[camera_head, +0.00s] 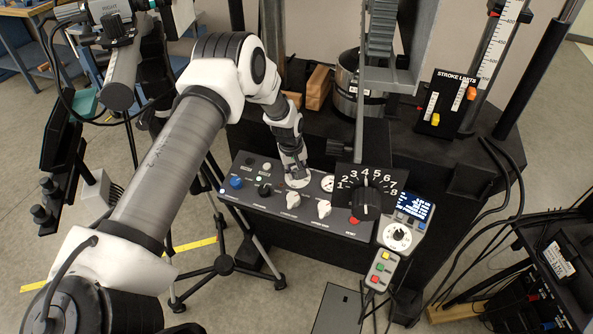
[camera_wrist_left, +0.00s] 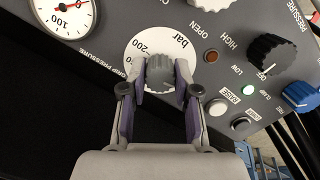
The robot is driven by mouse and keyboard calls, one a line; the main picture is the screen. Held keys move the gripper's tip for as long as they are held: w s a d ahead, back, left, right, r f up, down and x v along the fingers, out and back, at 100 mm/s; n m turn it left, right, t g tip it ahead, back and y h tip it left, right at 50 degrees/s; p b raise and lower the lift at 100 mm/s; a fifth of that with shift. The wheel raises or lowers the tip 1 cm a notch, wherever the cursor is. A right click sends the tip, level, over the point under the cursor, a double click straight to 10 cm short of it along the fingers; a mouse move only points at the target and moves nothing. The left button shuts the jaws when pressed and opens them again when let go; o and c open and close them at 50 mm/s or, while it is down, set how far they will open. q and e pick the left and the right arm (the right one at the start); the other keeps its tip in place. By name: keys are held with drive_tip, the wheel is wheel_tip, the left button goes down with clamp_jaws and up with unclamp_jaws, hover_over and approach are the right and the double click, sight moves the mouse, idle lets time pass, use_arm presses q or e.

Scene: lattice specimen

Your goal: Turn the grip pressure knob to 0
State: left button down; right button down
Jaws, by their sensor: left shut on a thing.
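The grip pressure knob (camera_wrist_left: 160,73) is a grey ribbed knob on a white round scale plate (camera_wrist_left: 178,45) marked "bar" and "200", with "GRIP PRESSURE" printed beside it. My left gripper (camera_wrist_left: 158,84) is shut on this knob, one finger on each side, as the left wrist view shows. The fingers partly cover the scale, so the knob's exact setting cannot be read. In the head view my left gripper (camera_head: 297,173) reaches down to the panel at the white scale plate (camera_head: 298,182) and mostly hides the knob. My right gripper is not in view.
The panel also bears a blue knob (camera_head: 237,182), a black knob (camera_head: 264,190) and white knobs (camera_head: 323,208). A gauge with a red needle (camera_wrist_left: 64,12) is close by. A large numbered dial (camera_head: 366,200) stands to the right, beside a small screen (camera_head: 414,207).

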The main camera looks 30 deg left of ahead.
sight(292, 183)
use_arm(q)
drive_tip(key=c, duration=1.1)
unclamp_jaws()
drive_tip(key=shift+s+f, duration=0.2)
drive_tip(key=shift+f, duration=0.05)
drive_tip(key=shift+o, duration=1.3)
drive_tip(key=shift+w, duration=0.2)
drive_tip(key=shift+r, duration=0.1)
wheel_tip(292, 183, up, 12)
drive_tip(key=s, duration=0.2)
drive_tip(key=shift+f, duration=0.25)
drive_tip(key=shift+a, duration=0.15)
